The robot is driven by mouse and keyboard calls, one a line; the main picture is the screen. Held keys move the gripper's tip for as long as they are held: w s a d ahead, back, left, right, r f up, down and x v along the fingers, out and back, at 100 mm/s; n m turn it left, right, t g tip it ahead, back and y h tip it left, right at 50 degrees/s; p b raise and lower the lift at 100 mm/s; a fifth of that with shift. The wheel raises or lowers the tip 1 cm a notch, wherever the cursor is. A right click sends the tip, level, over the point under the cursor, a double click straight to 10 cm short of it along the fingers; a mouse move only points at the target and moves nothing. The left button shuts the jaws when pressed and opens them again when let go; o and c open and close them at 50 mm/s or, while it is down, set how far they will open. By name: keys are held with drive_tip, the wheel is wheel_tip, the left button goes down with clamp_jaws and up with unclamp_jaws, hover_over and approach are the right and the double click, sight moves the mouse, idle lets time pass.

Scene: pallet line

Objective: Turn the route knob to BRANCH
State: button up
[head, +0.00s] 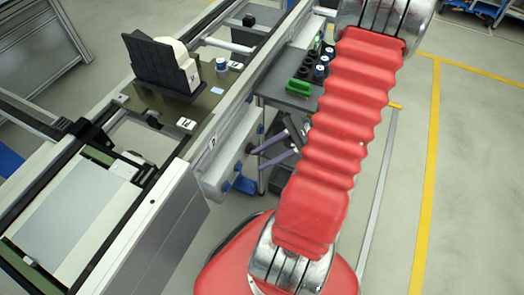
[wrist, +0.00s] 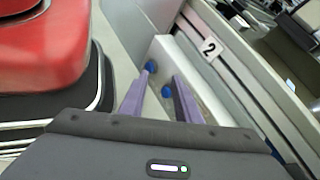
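A pale control box (wrist: 190,75) on the side of the line carries two small blue round parts in the wrist view, an upper one (wrist: 151,66) and a lower one (wrist: 167,91). I cannot tell which is the route knob, and no BRANCH marking is readable. My gripper (wrist: 160,80) is open, its two purple fingers pointing toward the box with the blue parts showing between them. Contact cannot be made out. In the head view my gripper (head: 254,156) is beside the line's side, near a blue fitting (head: 240,184).
The conveyor frame (head: 230,120) runs diagonally, bearing a plate marked 2 (wrist: 209,47). A black fixture (head: 160,65) stands on a carrier on top. A grey shelf (head: 285,98) with a green item (head: 299,87) is behind my gripper.

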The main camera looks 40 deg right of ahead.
sight(252, 149)
drive_tip(key=s+d+f+m+t+h, duration=0.5)
drive_tip(key=s+d+f+m+t, duration=0.2)
drive_tip(key=d+f+m+t, duration=0.2)
drive_tip(key=m+t, duration=0.2)
drive_tip(key=m, duration=0.1)
drive_tip(key=shift+d+f, duration=0.15)
drive_tip(key=shift+f, duration=0.05)
drive_tip(key=x, duration=1.3)
drive_tip(key=shift+w, duration=0.35)
drive_tip(key=shift+c, duration=0.6)
clamp_jaws()
